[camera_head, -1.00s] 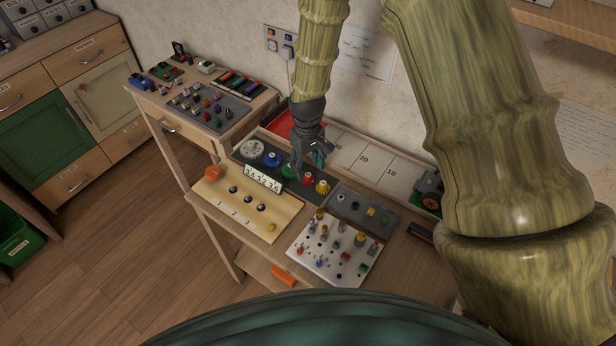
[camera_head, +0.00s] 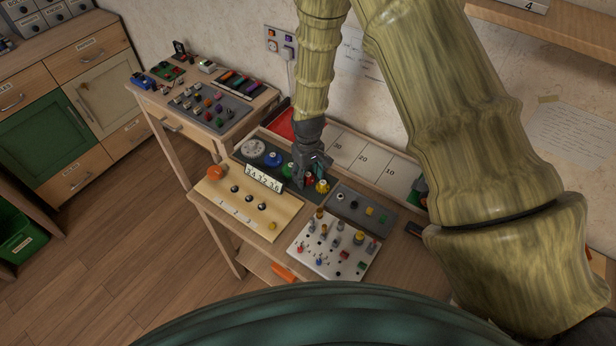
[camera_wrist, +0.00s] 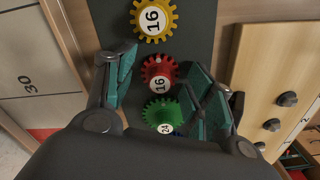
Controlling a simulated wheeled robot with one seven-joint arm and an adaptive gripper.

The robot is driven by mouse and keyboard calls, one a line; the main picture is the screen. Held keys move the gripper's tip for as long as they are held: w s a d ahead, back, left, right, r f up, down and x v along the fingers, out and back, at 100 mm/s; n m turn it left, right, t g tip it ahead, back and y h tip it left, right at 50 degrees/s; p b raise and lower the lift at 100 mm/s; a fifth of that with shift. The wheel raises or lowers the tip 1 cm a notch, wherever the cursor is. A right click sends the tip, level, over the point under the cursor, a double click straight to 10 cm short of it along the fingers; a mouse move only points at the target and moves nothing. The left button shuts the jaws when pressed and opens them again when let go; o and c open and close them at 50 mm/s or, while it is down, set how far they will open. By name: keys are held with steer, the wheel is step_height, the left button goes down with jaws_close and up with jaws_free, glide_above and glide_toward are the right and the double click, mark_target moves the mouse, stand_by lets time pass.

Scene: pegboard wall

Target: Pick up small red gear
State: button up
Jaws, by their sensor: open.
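My gripper (camera_wrist: 163,61) is open above the board, with one teal-padded finger on each side of the red gear. I cannot tell how far above the gear the fingertips are. In the head view my gripper (camera_head: 313,168) is over the gear row and partly hides the red and green gears.
In the head view, a number card (camera_head: 263,178) stands before the gears. A wooden panel with knobs (camera_head: 237,213), a white peg board (camera_head: 318,253) and a grey tray (camera_head: 345,204) lie close by. A numbered board (camera_head: 380,160) is behind.

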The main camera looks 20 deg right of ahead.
steer(key=c, duration=0.8)
